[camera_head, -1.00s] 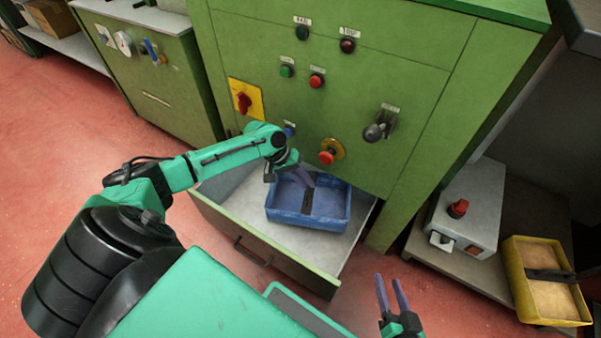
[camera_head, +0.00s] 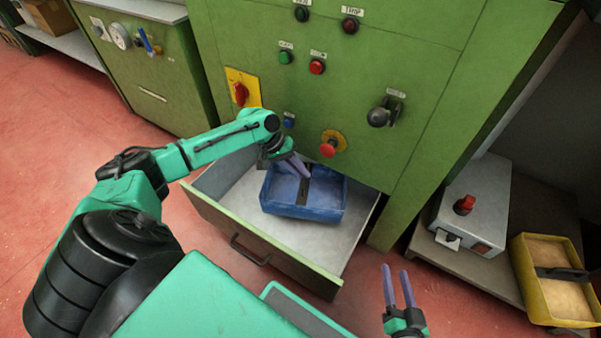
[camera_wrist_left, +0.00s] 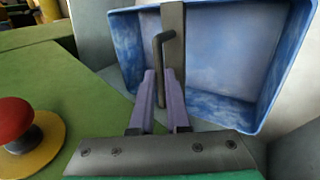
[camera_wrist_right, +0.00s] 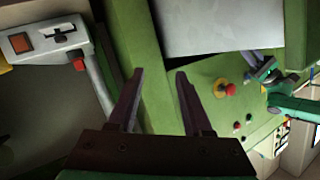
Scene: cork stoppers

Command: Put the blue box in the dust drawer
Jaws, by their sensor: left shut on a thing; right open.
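The blue box (camera_head: 318,214) is inside the open drawer (camera_head: 335,252) of the green machine, near its back right part; whether it rests on the drawer floor is hard to tell. A dark strap with a bent handle crosses the box. My left gripper (camera_head: 302,170) reaches over it from the left and is shut on that handle. The left wrist view shows its fingers (camera_wrist_left: 163,78) on either side of the handle, with the box's blue inside (camera_wrist_left: 222,60) behind. My right gripper (camera_head: 397,272) is open and empty, in front of the drawer's right side; it also shows in the right wrist view (camera_wrist_right: 160,75).
The machine's panel holds a red mushroom button (camera_head: 328,149), a black knob (camera_head: 379,116) and a yellow-plated red switch (camera_head: 241,92) close above the drawer. At right, a grey control box (camera_head: 474,212) and a yellow box (camera_head: 524,282) stand on a low shelf.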

